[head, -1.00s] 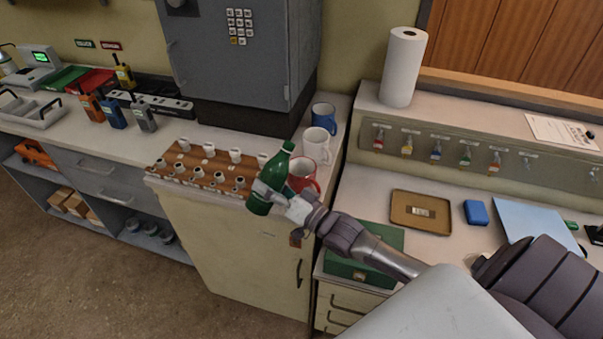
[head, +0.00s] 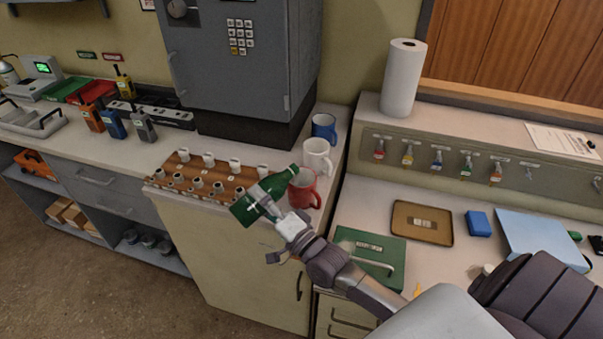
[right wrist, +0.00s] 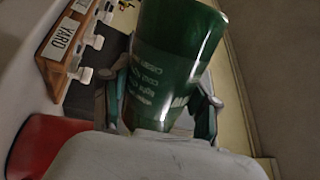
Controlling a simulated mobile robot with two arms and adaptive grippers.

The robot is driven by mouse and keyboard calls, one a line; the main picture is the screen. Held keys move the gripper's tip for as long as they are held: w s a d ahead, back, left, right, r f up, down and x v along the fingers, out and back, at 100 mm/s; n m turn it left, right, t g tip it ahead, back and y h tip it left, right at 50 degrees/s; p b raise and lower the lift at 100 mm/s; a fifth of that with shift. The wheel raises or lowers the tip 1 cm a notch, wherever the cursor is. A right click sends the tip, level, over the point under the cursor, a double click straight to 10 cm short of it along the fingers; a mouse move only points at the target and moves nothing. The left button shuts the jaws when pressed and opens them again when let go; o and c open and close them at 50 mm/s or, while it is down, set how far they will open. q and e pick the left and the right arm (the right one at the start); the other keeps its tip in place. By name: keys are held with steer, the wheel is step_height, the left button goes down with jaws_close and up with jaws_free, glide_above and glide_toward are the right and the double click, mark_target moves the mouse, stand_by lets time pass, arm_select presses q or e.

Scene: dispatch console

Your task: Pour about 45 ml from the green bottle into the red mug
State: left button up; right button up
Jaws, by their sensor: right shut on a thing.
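My right gripper (head: 273,207) is shut on the green bottle (head: 246,210) around its body. The bottle is tilted well over, with its neck pointing up and right to the rim of the red mug (head: 303,191). I cannot tell whether the neck touches the mug or whether any liquid flows. In the right wrist view the bottle (right wrist: 178,55) fills the middle between the fingers, and a red part of the mug (right wrist: 40,143) shows at lower left. The mug stands upright at the counter's right end. My left gripper is not in view.
A white mug (head: 317,157) and a blue mug (head: 324,127) stand behind the red one. A wooden rack (head: 232,180) with several small white pieces lies left of the bottle. A green box (head: 372,258) sits on the lower desk at right.

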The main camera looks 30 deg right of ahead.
steer(key=shift+d+r+m, duration=0.25)
steer(key=shift+r+m, duration=0.25)
steer(key=shift+m, duration=0.1)
steer(key=shift+r+m+h+p, duration=0.3)
steer(key=shift+r+m+p, duration=0.05)
steer(key=shift+m+p, duration=0.15)
steer(key=shift+r+m+t+h+p, duration=0.3)
steer(key=shift+r+m+h+p, duration=0.1)
steer(key=shift+r+m+p, duration=0.15)
steer(key=shift+w+a, duration=0.1)
steer(key=shift+a, duration=0.15)
steer(key=shift+r+m+p, duration=0.3)
steer(key=shift+m, duration=0.25)
steer(key=shift+a+r+m, duration=0.1)
steer(key=shift+r+m, duration=0.15)
steer(key=shift+m, duration=0.05)
stand_by(0.4)
steer(key=shift+a, duration=0.25)
stand_by(0.4)
